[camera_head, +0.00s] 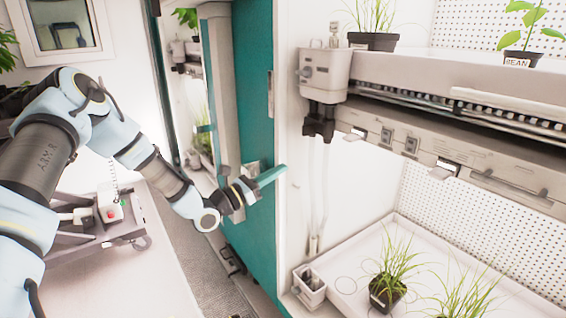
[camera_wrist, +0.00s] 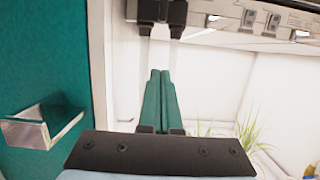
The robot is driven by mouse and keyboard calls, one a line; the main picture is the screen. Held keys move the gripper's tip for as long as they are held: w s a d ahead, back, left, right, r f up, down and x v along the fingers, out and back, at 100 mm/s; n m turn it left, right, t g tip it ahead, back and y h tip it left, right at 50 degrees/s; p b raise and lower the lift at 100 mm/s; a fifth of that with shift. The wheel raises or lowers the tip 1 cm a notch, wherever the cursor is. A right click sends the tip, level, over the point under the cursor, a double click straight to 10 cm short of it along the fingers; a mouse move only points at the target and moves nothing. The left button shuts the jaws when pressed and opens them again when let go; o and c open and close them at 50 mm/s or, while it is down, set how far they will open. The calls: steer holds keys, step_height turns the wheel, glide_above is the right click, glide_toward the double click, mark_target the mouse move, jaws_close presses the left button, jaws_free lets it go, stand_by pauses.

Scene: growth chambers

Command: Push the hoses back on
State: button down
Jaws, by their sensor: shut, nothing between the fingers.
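My gripper (camera_head: 283,169) is shut and empty, in front of the open chamber. Its two long green fingers lie side by side in the wrist view (camera_wrist: 160,75). Pale hoses (camera_head: 318,175) hang along the chamber's left inner wall, to the right of my fingertips. Above them is a grey box (camera_head: 324,75) with a black fitting (camera_head: 319,121) under it. The fitting also shows at the top of the wrist view (camera_wrist: 157,12), above my fingertips. I cannot tell whether the hose tops sit on the fitting. In the wrist view my fingers hide much of the area below it.
The teal chamber door (camera_head: 255,70) stands left of the opening; its metal handle (camera_wrist: 45,125) is left of my fingers. A tray (camera_head: 345,270) with potted grass (camera_head: 387,285) and a small white box (camera_head: 310,287) is below. A shelf (camera_head: 450,75) juts out above.

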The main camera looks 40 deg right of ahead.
mark_target(303, 129)
steer(key=d+r+p, duration=0.4)
steer(key=d+r, duration=0.2)
steer(key=d, duration=0.1)
steer(key=shift+s+d, duration=0.25)
steer(key=shift+d, duration=0.15)
step_height(303, 129, up, 4)
steer(key=shift+r+p, duration=0.2)
steer(key=shift+p, duration=0.65)
steer(key=shift+f, duration=0.1)
steer(key=shift+a, duration=0.1)
steer(key=shift+w+a+f, duration=0.1)
steer(key=shift+a+f, duration=0.1)
steer(key=shift+a, duration=0.1)
steer(key=b+v, duration=0.3)
steer(key=v, duration=0.7)
